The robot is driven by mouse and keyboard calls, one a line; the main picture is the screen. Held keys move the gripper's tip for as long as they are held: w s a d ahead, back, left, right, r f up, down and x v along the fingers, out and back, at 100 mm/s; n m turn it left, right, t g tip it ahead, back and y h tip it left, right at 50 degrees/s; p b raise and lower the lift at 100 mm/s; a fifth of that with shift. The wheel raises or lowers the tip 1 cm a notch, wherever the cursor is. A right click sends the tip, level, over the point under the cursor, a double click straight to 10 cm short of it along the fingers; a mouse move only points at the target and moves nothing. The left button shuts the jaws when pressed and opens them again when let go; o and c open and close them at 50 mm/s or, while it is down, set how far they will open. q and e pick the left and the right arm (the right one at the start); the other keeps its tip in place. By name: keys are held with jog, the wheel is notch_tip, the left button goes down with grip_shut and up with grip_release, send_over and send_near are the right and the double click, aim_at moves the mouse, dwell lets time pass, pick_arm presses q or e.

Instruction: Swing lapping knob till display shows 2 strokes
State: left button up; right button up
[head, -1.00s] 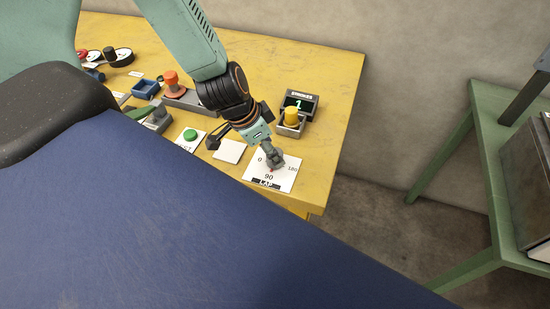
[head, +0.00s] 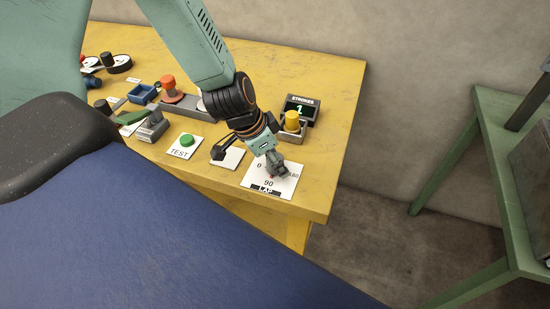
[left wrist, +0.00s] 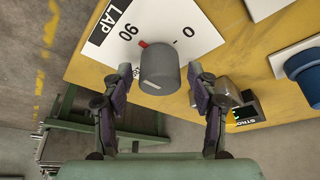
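The lapping knob is a grey cylinder with a red pointer (left wrist: 158,68) on the white LAP card (head: 285,186). In the left wrist view its pointer lies between the 90 and 0 marks, closer to 90. My left gripper (head: 276,168) is at the knob and hides most of it in the head view. In the left wrist view its two fingers (left wrist: 161,82) are apart, one on each side of the knob, with small gaps showing. The STROKES display (head: 300,108) reads 1 in green. My right gripper is not in view.
A yellow button in a grey housing (head: 291,122) stands close behind my left gripper. A green TEST button (head: 187,140), an orange knob (head: 169,84) and a blue tray (head: 143,93) are to the left on the yellow table (head: 336,160). A green table (head: 490,180) stands at the right.

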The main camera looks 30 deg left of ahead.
pick_arm(q)
jog(key=c, duration=1.1)
jog(key=shift+o, duration=0.2)
jog(key=shift+n, duration=0.3)
jog(key=n+y, duration=0.2)
jog(key=n, duration=0.2)
jog(key=shift+n, duration=0.3)
jog(key=n+y+p, duration=0.1)
jog(key=n, duration=0.2)
jog(key=shift+r+n+p, duration=0.1)
jog(key=shift+n+p, duration=0.2)
jog(key=shift+p, duration=0.05)
jog(key=shift+s+n+y+p, duration=0.1)
jog(key=shift+n+y+p, duration=0.5)
jog(key=shift+n, duration=0.3)
jog(key=n+y+p, duration=0.1)
jog(key=n+p, duration=0.3)
jog(key=shift+r+g+p, duration=0.1)
jog(key=shift+g+p, duration=0.3)
jog(key=shift+f+n+g+y+p, duration=0.2)
jog(key=shift+n+g+y+p, duration=0.15)
jog(key=shift+n+p, duration=1)
